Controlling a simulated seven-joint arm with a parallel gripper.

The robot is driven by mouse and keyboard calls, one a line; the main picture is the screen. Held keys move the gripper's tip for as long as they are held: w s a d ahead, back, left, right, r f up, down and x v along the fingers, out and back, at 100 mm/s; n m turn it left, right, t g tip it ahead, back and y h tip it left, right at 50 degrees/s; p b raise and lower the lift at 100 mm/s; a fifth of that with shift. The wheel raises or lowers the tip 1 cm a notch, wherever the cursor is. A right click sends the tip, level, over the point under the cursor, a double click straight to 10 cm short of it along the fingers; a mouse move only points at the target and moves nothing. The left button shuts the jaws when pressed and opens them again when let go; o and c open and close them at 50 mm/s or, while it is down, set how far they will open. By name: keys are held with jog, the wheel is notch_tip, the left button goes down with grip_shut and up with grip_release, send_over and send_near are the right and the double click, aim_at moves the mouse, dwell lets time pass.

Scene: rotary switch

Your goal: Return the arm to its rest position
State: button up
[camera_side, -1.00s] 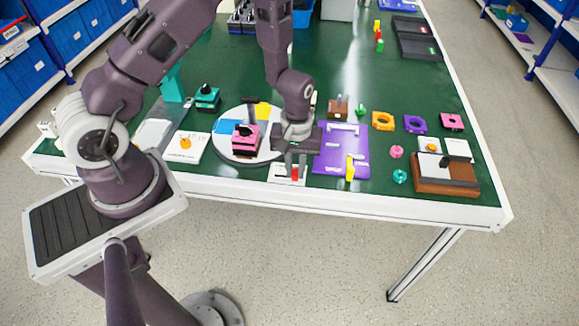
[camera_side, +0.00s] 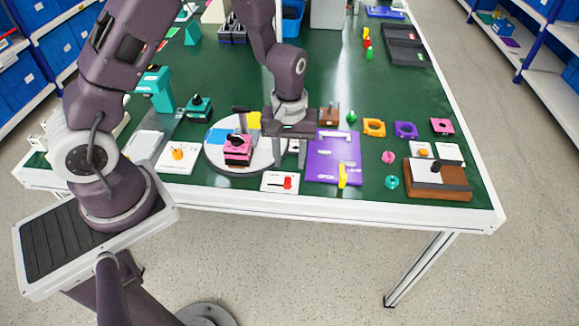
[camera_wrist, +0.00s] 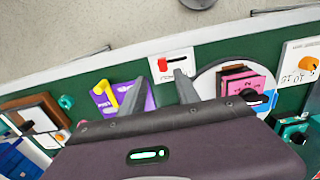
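My gripper (camera_side: 291,151) is above the green table, between the round turntable and the purple panel. In the wrist view its two fingers (camera_wrist: 160,82) stand apart with nothing between them. A white plate with a red switch (camera_side: 280,182) lies at the table's front edge, in front of the gripper; it also shows just beyond the fingertips in the wrist view (camera_wrist: 172,65). A white plate with an orange knob (camera_side: 178,153) lies left of the turntable. In the wrist view this plate (camera_wrist: 303,62) is at the right edge, with numbers marked on it.
The turntable (camera_side: 214,159) carries a pink block (camera_side: 238,151). The purple panel (camera_side: 333,146) has a yellow handle (camera_side: 342,175). A brown box (camera_side: 437,187) and several small coloured parts lie to the right. The table's back middle is largely clear.

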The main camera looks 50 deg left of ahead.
jog(key=shift+r, duration=0.1)
jog(key=s+d+r+m+t, duration=0.1)
jog(key=s+r+m, duration=0.1)
jog(key=r, duration=0.7)
jog(key=s+d+r+m+t, duration=0.1)
jog(key=s+r+m, duration=0.15)
jog(key=r, duration=0.55)
jog(key=s+r+m+t, duration=0.1)
jog(key=s+r+m, duration=0.1)
jog(key=s+r, duration=0.2)
jog(key=s+r+m+t, duration=0.2)
jog(key=s+r, duration=0.3)
jog(key=s, duration=0.6)
jog(key=shift+a+t, duration=0.3)
jog(key=shift+a, duration=0.15)
jog(key=shift+r+m, duration=0.15)
jog(key=shift+m, duration=0.1)
jog(key=shift+c, duration=0.2)
